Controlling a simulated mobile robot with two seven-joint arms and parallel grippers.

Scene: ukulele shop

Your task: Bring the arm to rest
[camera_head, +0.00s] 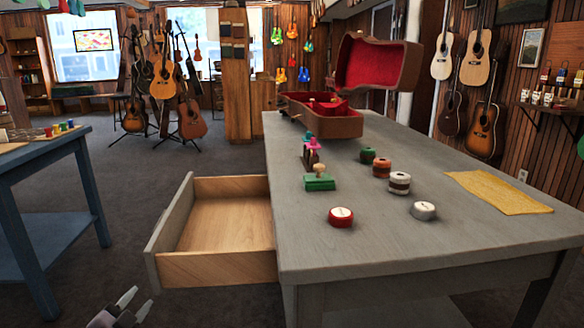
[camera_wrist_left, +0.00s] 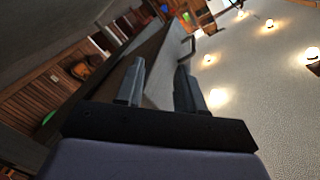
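My left gripper (camera_head: 134,303) shows at the bottom left of the head view, low in front of the open drawer and clear of the table. Its two fingers are apart with nothing between them. In the left wrist view the same gripper (camera_wrist_left: 160,85) has its fingers spread and empty, with the ceiling, lamps and a wood wall behind. My right gripper is in neither view.
A grey table (camera_head: 330,262) has an open, empty drawer (camera_head: 225,225) sticking out left. On it are an open red-lined case (camera_head: 335,122), a green stamp (camera_head: 320,183), several round tins and a yellow cloth (camera_head: 497,190). A blue table (camera_head: 40,240) stands left; floor between is clear.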

